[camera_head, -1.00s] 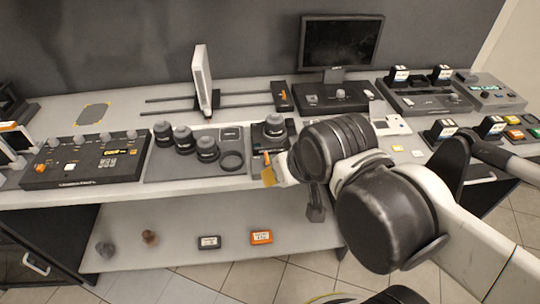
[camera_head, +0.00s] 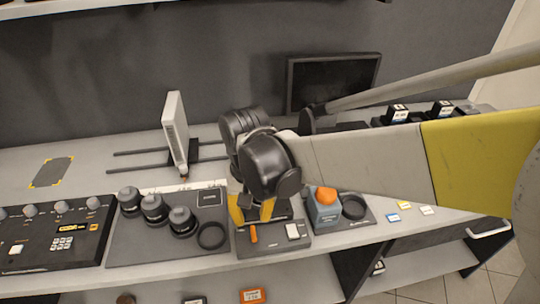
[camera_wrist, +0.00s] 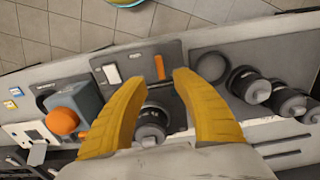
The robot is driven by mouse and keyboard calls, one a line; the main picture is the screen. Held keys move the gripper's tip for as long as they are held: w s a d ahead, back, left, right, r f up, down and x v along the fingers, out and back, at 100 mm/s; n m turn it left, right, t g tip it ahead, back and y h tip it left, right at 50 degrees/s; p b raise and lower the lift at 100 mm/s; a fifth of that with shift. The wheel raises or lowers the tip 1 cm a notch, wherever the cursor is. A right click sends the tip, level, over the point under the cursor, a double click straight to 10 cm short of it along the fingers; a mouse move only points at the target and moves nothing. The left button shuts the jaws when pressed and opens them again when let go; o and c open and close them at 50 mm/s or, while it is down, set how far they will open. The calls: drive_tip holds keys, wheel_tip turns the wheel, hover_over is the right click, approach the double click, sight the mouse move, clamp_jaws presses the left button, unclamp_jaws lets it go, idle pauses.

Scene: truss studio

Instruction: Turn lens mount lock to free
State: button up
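The lens mount is a dark base (camera_head: 275,245) at the table's front edge, with an orange lock lever (camera_head: 253,233) and a white block (camera_head: 292,231) on it. In the wrist view the base (camera_wrist: 140,58) shows with the orange lever (camera_wrist: 159,67) just beyond my fingertips. A dark round lens (camera_wrist: 151,122) lies between and below my fingers. My gripper (camera_head: 252,214) has yellow fingers that point down over the mount. It is open, with a clear gap between the fingertips in the wrist view (camera_wrist: 161,80). The gripper hides much of the mount in the head view.
Several black lenses (camera_head: 153,208) and a dark ring (camera_head: 212,235) lie on a mat left of the mount. A grey block with an orange ball (camera_head: 325,205) stands close on the right. A control panel (camera_head: 50,240) is far left, a white upright panel (camera_head: 175,130) behind.

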sight(253, 232)
wheel_tip(253, 232, down, 9)
drive_tip(key=b, duration=0.3)
drive_tip(key=shift+r, duration=0.1)
clamp_jaws()
